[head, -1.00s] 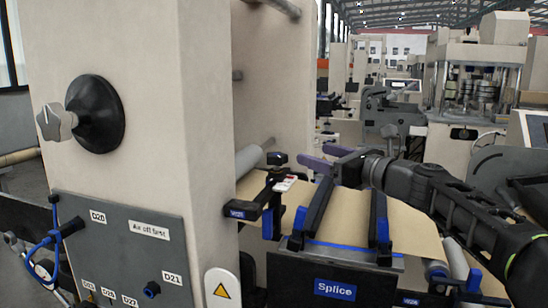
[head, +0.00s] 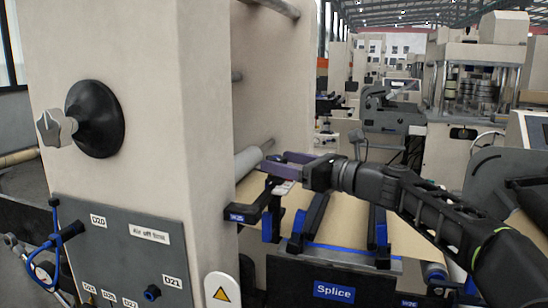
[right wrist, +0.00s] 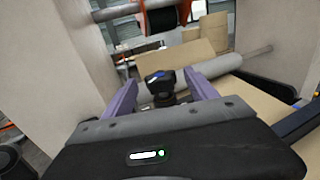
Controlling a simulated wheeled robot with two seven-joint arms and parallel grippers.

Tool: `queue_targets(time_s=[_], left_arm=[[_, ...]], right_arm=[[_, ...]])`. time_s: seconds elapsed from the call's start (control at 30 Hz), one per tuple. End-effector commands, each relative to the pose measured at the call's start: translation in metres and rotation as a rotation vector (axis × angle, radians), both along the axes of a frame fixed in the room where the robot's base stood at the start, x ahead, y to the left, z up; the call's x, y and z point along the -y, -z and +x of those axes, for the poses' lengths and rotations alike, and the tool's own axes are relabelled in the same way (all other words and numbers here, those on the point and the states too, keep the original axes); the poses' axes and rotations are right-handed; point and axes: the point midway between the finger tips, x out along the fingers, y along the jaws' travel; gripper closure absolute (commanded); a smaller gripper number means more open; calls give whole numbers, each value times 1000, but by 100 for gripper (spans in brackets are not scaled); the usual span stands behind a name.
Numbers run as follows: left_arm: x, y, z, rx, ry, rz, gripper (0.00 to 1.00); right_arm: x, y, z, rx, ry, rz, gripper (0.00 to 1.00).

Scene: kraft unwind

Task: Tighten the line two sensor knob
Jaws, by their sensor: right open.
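The sensor knob (right wrist: 160,80) is a small dark knob in the right wrist view, standing on a short dark stem. My right gripper (head: 273,161) is open, with its purple fingers pointing left over the sensor arm. In the right wrist view the fingers (right wrist: 160,90) lie to either side of the knob, apart from it as far as I can see. In the head view the fingers largely hide the knob. The sensor head with a white and red top (head: 283,188) shows below them, above the brown web. My left gripper is not in view.
A beige machine column (head: 165,120) with a large black hand knob (head: 97,118) stands at left. A grey roller (head: 248,160) lies close behind the fingers. The blue-and-black splice frame (head: 315,215) and brown paper web (head: 345,222) lie below my right arm.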

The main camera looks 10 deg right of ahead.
Motion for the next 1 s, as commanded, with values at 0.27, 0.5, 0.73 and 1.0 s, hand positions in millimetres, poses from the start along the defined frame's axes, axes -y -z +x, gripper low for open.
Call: queue_targets(time_s=[0.27,0.5,0.73,1.0], left_arm=[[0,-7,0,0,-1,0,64],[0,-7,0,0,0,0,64],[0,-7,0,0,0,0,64],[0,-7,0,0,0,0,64]], right_arm=[[-18,-1,21,0,0,0,33],[-18,0,22,0,1,0,33],[-18,0,22,0,1,0,50],[-18,0,22,0,1,0,73]])
